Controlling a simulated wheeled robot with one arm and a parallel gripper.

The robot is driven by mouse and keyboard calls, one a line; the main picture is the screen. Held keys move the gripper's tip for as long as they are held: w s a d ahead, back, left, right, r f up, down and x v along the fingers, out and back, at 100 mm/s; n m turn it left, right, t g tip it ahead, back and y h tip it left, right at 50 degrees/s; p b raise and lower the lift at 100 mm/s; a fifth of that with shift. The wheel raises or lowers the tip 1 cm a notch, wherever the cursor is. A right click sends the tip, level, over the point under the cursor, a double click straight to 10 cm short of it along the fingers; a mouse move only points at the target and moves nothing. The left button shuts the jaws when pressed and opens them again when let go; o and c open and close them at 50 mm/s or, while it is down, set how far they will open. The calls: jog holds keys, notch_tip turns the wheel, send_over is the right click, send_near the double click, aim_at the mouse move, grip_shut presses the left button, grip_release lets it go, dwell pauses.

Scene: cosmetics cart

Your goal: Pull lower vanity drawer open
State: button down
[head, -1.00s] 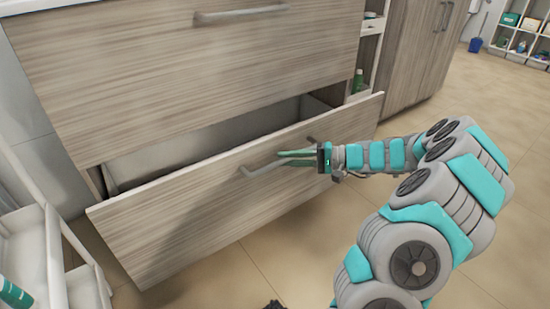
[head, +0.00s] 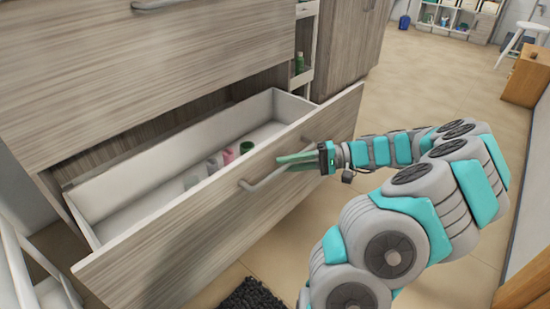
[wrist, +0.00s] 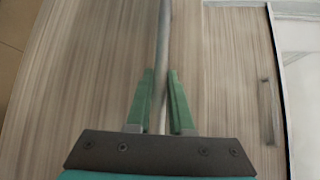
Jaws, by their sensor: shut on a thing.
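The lower vanity drawer (head: 215,215) stands well out from the cabinet, with its white inside and several small containers (head: 215,163) showing. Its grey bar handle (head: 262,181) runs across the front. My gripper (head: 290,161) reaches it from the right in the head view. In the wrist view the handle (wrist: 164,45) passes between the green fingers of my gripper (wrist: 160,100), which are shut on it. The upper drawer (head: 150,70) above is closed.
A white cart (head: 20,275) stands close at the left of the drawer. A dark mat (head: 250,297) lies on the floor below. Open tiled floor (head: 440,70) lies to the right, with a wooden cabinet (head: 535,78) and a white stool (head: 525,30) farther off.

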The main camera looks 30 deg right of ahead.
jog(key=shift+s+d+r, duration=0.1)
jog(key=shift+s+d, duration=0.05)
jog(key=shift+s, duration=0.45)
jog(key=shift+s+d, duration=0.15)
jog(key=shift+s, duration=0.45)
jog(key=c, duration=0.8)
grip_release()
jog(key=v, duration=0.8)
jog(key=shift+p, duration=0.4)
jog(key=shift+w, duration=0.1)
